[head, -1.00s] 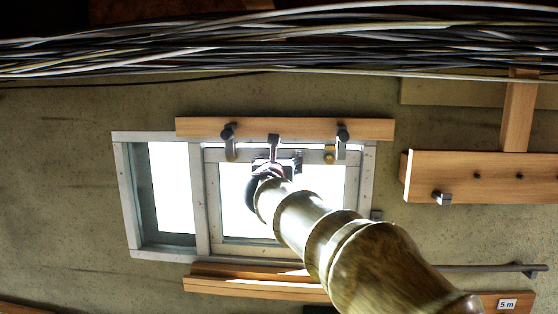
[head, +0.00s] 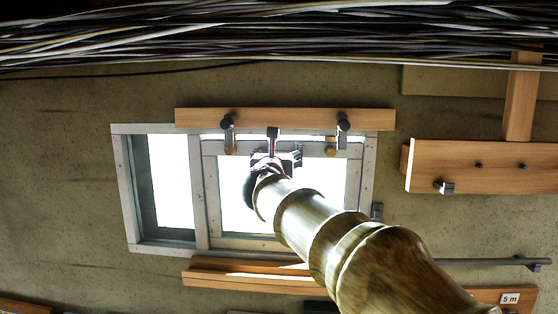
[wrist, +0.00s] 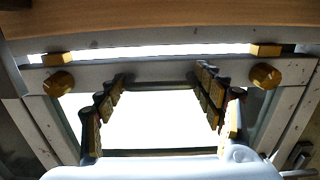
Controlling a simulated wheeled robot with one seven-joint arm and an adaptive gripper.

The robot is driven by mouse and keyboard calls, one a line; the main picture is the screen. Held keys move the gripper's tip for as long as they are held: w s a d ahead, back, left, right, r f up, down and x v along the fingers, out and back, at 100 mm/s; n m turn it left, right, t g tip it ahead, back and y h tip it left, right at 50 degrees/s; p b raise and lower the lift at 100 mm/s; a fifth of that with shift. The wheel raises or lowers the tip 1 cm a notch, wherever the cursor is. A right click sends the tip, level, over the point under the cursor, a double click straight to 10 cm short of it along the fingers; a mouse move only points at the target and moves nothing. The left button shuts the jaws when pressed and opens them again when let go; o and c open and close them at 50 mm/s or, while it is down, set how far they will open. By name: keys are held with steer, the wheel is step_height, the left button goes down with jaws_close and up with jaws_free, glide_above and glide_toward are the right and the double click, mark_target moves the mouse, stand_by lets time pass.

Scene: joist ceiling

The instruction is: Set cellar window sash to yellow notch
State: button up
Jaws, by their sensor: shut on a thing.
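The white-framed window shows in the head view, its outer frame (head: 122,190) around a fixed pane at left and the sash (head: 210,195) at right. A bright strip lies along the sash's top edge in both views. My gripper (head: 274,158) is at the sash's upper rail, and my arm covers its lower right. In the wrist view my fingers (wrist: 162,76) stand apart against the sash rail (wrist: 160,70), with a dark bar between their tips. The exact contact is hidden. Yellow round knobs (wrist: 58,82) sit on the rail outside both fingers. I cannot make out a yellow notch.
A wooden beam (head: 300,119) with dark brackets crosses above the sash. A wooden ledge (head: 230,279) runs below. Cables (head: 280,42) hang across the top. A wooden board (head: 470,167) with a peg and a metal rail (head: 490,262) are at right.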

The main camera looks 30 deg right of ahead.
steer(key=s+a+f+t+h+b, duration=0.2)
steer(key=s+a+b, duration=0.4)
steer(key=b, duration=1.4)
steer(key=s+f+t, duration=0.1)
steer(key=s, duration=0.2)
steer(key=shift+f, duration=0.25)
steer(key=shift+s+a, duration=0.1)
steer(key=shift+s, duration=0.05)
steer(key=o, duration=1.7)
steer(key=shift+a, duration=0.15)
steer(key=shift+c, duration=0.2)
steer(key=shift+r, duration=0.1)
steer(key=v, duration=1.2)
